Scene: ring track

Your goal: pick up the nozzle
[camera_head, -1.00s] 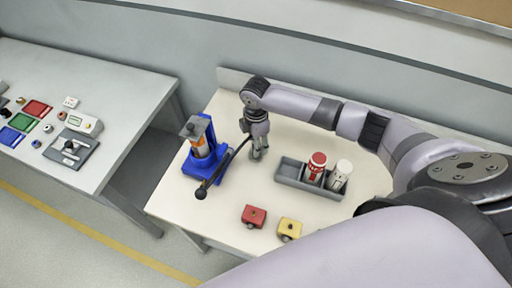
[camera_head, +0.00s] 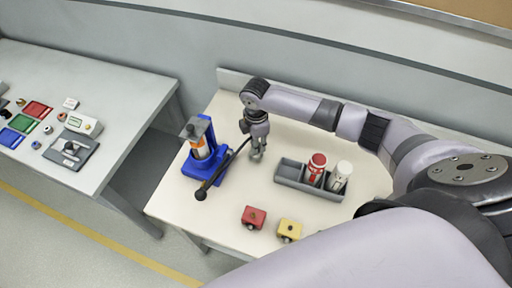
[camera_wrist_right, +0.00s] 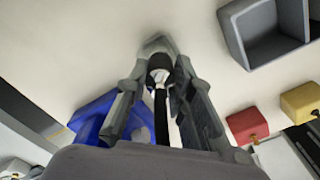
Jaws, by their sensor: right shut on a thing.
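My right gripper (camera_head: 257,154) points down over the cream table, just right of the blue press. In the right wrist view its two fingers (camera_wrist_right: 160,58) are closed around a small grey piece, which I take to be the nozzle (camera_wrist_right: 156,44). A dark rod shows between the fingers behind it. In the head view the nozzle is too small and too covered by the fingers to make out. My left gripper is in neither view.
The blue press (camera_head: 205,165) with an orange cartridge and black lever stands close left of the gripper. A grey bin (camera_head: 289,172) holding red and white bottles stands right. Red (camera_head: 253,217) and yellow (camera_head: 290,229) blocks lie in front. Another table (camera_head: 110,100) is at left.

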